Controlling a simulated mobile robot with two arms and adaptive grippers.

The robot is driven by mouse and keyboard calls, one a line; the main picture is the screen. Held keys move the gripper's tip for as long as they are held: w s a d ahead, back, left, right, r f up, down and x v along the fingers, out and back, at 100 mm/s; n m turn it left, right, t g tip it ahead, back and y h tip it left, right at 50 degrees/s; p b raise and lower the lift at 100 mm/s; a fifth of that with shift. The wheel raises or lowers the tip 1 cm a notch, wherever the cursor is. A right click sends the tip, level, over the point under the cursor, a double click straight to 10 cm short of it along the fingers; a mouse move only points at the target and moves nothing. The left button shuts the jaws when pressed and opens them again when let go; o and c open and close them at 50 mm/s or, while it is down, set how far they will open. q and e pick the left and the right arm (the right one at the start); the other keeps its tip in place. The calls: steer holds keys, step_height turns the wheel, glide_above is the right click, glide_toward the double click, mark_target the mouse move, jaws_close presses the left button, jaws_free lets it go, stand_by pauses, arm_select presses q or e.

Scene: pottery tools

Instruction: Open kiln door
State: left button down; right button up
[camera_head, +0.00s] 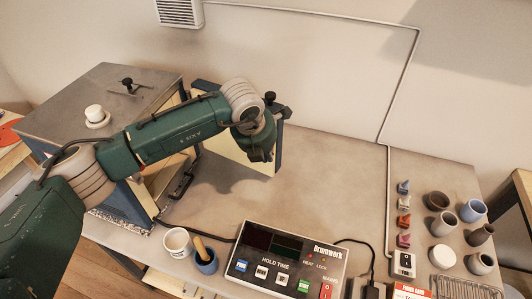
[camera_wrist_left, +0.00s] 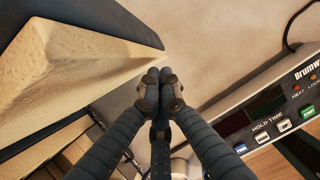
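The kiln (camera_head: 100,95) stands at the left, a box with a grey top and blue sides. Its door (camera_head: 235,152) stands swung well out, with its thick cream inner lining showing and a black knob at its far top edge. My left arm reaches across the kiln front, and the left gripper (camera_head: 262,156) is at the lining side of the door. In the left wrist view, the gripper (camera_wrist_left: 158,88) has its fingertips together with nothing visible between them, beside the cream lining (camera_wrist_left: 80,62). I cannot tell whether they touch it. My right gripper is out of view.
The brumwerk control box (camera_head: 290,258) sits at the table's front, with a white cup (camera_head: 177,242) and a blue mortar (camera_head: 206,262) left of it. Several small pots and a wire rack (camera_head: 462,288) stand at the right. The middle of the table is clear.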

mark_target(278, 142)
arm_select(q)
steer(key=w+d+n+b, duration=0.1)
steer(key=w+b, duration=0.1)
steer(key=w+d+b, duration=0.1)
steer(key=w+b, duration=0.1)
steer(key=w+d+n+b, duration=0.1)
steer(key=w+b, duration=0.1)
steer(key=b, duration=0.1)
steer(key=shift+d+f+n+y, duration=0.2)
steer(key=shift+f+n+y, duration=0.1)
steer(key=shift+y, duration=0.1)
steer(key=shift+w+d+r, duration=0.2)
steer(key=shift+w, duration=0.25)
steer(key=shift+a+r, duration=0.1)
steer(key=shift+r, duration=0.1)
steer(key=shift+f, duration=0.2)
